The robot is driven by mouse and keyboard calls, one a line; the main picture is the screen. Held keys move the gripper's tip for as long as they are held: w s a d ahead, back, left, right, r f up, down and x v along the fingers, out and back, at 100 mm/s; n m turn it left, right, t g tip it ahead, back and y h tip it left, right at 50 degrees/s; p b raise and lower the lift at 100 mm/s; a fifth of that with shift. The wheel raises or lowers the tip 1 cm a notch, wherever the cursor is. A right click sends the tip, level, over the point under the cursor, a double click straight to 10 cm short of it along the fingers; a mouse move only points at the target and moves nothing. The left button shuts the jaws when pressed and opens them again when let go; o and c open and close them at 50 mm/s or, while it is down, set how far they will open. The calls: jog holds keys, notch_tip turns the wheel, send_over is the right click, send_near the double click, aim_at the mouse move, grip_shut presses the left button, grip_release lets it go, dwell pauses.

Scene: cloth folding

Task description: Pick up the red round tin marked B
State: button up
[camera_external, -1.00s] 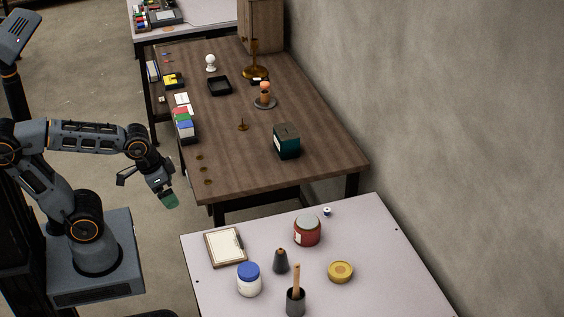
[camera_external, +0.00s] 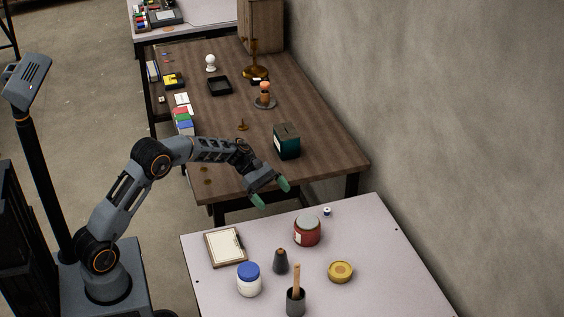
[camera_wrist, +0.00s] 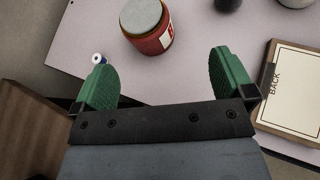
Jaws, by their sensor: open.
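The red round tin (camera_external: 307,232) stands upright on the pale table, with a grey lid and a white label on its side. In the wrist view the tin (camera_wrist: 151,32) is beyond the fingertips, between their lines, and its label shows a red mark too small to read. My gripper (camera_external: 272,194) is open and empty, with green finger pads. It is above the gap between the two tables, up and to the left of the tin, touching nothing. In the wrist view my gripper (camera_wrist: 165,76) has its two fingers wide apart.
The pale table (camera_external: 375,230) also holds a clipboard (camera_external: 225,247), a dark cone-shaped item (camera_external: 281,262), a blue-lidded white jar (camera_external: 249,280), a yellow round tin (camera_external: 340,271), a cup with a wooden handle (camera_external: 296,300) and a small blue-white item (camera_external: 327,211). A wall borders the right.

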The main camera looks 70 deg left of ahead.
jog(key=f, duration=0.1)
jog(key=w+a+f+n, duration=0.1)
jog(key=f+t, duration=0.1)
jog(key=shift+w+a+n+h+b, duration=0.3)
jog(key=shift+w, duration=0.1)
send_near(318, 237)
jog(key=shift+b+x, duration=0.3)
jog(key=shift+x, duration=2)
jog(key=shift+s, duration=0.2)
jog(key=shift+c, duration=0.2)
jog(key=c, duration=0.9)
jog(key=shift+c, duration=0.4)
jog(key=shift+r, duration=0.1)
